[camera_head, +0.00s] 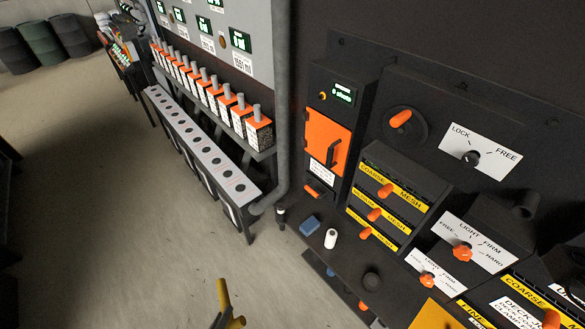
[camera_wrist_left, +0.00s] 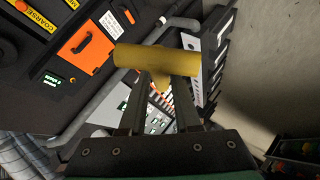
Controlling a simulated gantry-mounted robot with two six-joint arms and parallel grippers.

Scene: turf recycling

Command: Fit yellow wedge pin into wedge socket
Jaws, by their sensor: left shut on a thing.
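The yellow wedge pin (camera_wrist_left: 150,58) is T-shaped, with a thick round crossbar, and sits across the tips of my left gripper (camera_wrist_left: 160,84) in the left wrist view. The gripper's two fingers are shut on it below the crossbar. In the head view the pin (camera_head: 223,298) shows at the bottom edge, tilted, above the floor and left of the machine panel; only a dark bit of my left gripper (camera_head: 217,321) shows beside it. I cannot pick out the wedge socket in either view. My right gripper is not in view.
A dark machine panel (camera_head: 470,110) with orange knobs fills the right side. On its ledge are a blue block (camera_head: 310,225) and a white cylinder (camera_head: 331,238). A rack of orange-and-white boxes (camera_head: 258,130) stands behind a grey pipe (camera_head: 283,100). The concrete floor (camera_head: 110,220) at left is clear.

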